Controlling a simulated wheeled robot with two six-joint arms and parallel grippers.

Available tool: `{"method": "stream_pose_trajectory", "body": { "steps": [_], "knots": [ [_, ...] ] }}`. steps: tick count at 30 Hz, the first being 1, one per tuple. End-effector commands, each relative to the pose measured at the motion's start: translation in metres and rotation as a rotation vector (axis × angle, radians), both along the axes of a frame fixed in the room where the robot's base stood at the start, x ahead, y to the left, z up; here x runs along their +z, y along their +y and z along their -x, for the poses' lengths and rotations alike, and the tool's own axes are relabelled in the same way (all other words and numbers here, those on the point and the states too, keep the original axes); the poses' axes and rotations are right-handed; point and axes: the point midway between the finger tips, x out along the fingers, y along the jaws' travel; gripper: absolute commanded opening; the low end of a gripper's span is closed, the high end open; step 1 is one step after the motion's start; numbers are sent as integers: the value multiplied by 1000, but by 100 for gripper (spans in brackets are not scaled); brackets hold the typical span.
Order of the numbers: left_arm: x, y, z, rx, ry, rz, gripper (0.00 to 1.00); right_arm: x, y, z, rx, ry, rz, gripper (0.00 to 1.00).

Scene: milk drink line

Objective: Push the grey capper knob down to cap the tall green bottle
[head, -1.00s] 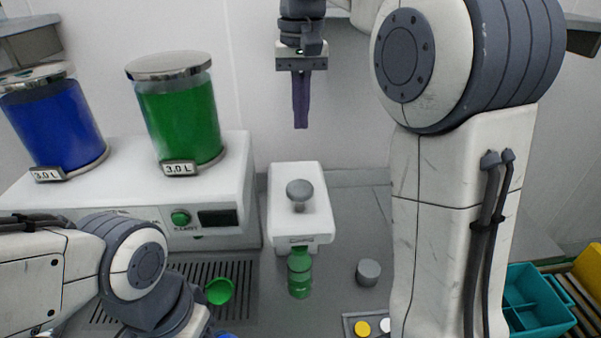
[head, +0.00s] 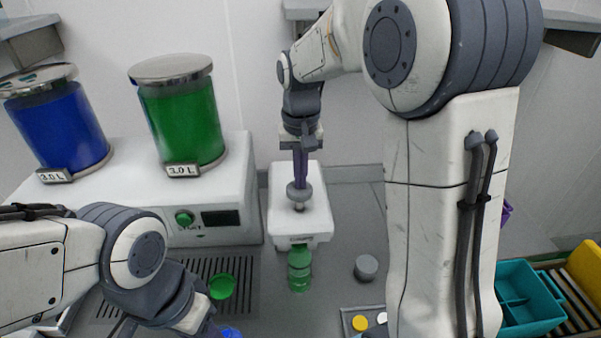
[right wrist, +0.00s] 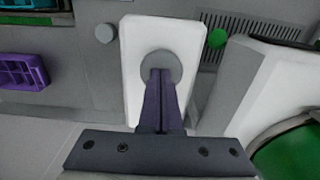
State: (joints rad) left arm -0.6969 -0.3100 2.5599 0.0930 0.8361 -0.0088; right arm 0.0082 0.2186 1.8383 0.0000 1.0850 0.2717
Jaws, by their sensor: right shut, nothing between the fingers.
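The grey capper knob (head: 294,196) stands on a short stem on the white capper (head: 283,222). The tall green bottle (head: 299,272) stands upright under the capper's front end; its top is close to the capper's underside, and I cannot tell whether a cap is on it. My right gripper (head: 300,184) is shut and empty, pointing down with its purple fingertips at the knob. In the right wrist view the fingertips (right wrist: 161,74) overlap the round knob (right wrist: 158,60); whether they touch is unclear. My left arm is at lower left, its fingers out of sight.
A white dispenser (head: 140,160) with blue (head: 62,125) and green (head: 182,120) tanks stands left. A green cup (head: 222,286) is on the slotted drip tray (head: 246,275). A grey round piece (head: 366,267) and a small tray with yellow (head: 360,323) and white discs lie right of the bottle. A teal crate (head: 530,312) is far right.

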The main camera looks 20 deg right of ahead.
Motion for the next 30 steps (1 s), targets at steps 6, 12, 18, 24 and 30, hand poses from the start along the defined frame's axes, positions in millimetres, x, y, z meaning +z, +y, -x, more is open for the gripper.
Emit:
{"method": "stream_pose_trajectory", "body": {
  "steps": [6,12,18,24,30],
  "knots": [
    [0,0,0,0,0,0,50,0,0,0,0,0,0,0],
    [-10,0,0,1,0,0,50,-13,0,0,0,1,0,0],
    [-32,0,0,4,1,-1,50,-45,0,0,0,1,0,0],
    [-32,0,0,5,0,0,50,-51,0,1,0,6,-1,0],
    [-33,0,0,5,0,0,50,-52,1,0,0,6,-2,0]
  ]
}}
